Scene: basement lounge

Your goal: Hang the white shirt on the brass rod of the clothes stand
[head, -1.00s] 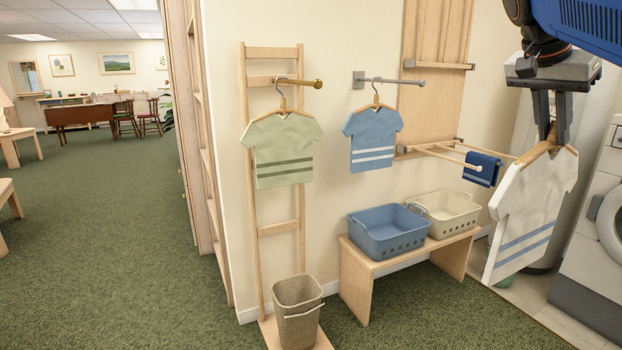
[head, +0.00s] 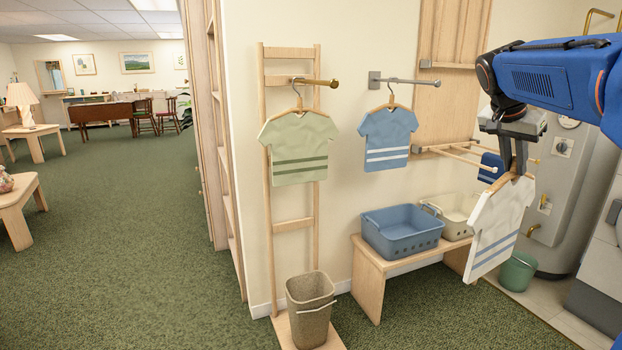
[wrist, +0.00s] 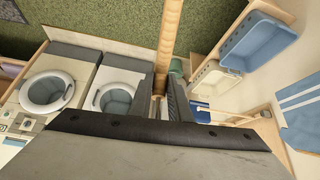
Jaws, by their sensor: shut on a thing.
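The white shirt (head: 498,222) with blue stripes hangs on a wooden hanger on the right of the head view. My gripper (head: 514,170) is shut on the top of that hanger. In the wrist view my gripper (wrist: 170,105) closes around the hanger's wooden bar (wrist: 169,45); the shirt cloth is not clear there. The brass rod (head: 322,83) sticks out from the wooden clothes stand (head: 281,226), left of the held shirt and apart from it. A green striped shirt (head: 300,148) on a hanger hangs from the brass rod.
A blue shirt (head: 388,139) hangs on a grey wall rod (head: 418,81). Below are a bench (head: 367,283) with a blue basket (head: 402,232) and a cream basket (head: 455,213). A wicker bin (head: 311,308) stands at the stand's foot. Green carpet lies open on the left.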

